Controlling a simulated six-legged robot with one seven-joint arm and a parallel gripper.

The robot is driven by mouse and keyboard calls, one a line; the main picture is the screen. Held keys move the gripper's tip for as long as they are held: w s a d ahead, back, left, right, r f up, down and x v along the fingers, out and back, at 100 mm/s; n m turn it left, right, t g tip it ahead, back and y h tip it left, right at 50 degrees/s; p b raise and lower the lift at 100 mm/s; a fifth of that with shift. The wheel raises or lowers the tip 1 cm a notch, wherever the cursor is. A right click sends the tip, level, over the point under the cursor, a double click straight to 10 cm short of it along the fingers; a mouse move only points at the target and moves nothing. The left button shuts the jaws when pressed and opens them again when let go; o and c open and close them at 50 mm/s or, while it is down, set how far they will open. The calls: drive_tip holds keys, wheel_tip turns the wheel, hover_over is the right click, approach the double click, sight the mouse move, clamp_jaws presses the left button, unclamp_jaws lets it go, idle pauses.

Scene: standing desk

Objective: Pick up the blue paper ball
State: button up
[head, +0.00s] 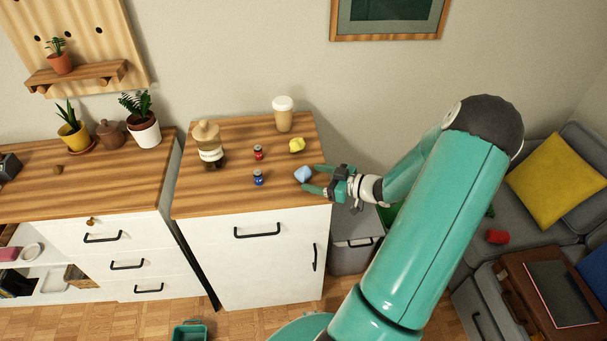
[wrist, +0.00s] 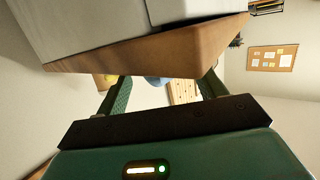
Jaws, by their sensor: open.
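The blue paper ball (head: 303,174) lies on the wooden top of the white cabinet (head: 240,196), near its right edge. My green gripper (head: 310,178) reaches in from the right, with its open fingertips on either side of the ball. I cannot tell whether the fingers touch it. In the wrist view, a small part of the blue ball (wrist: 156,81) shows between the open fingers of my gripper (wrist: 163,84). The rest of it is hidden behind the wooden top.
A yellow paper ball (head: 297,145) lies just behind the blue one.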

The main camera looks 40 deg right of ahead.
sight(310, 176)
drive_tip(key=x, duration=0.4)
drive_tip(key=shift+w, duration=0.35)
drive_tip(key=shift+c, duration=0.4)
drive_tip(key=c, duration=1)
drive_tip(key=shift+o, duration=0.2)
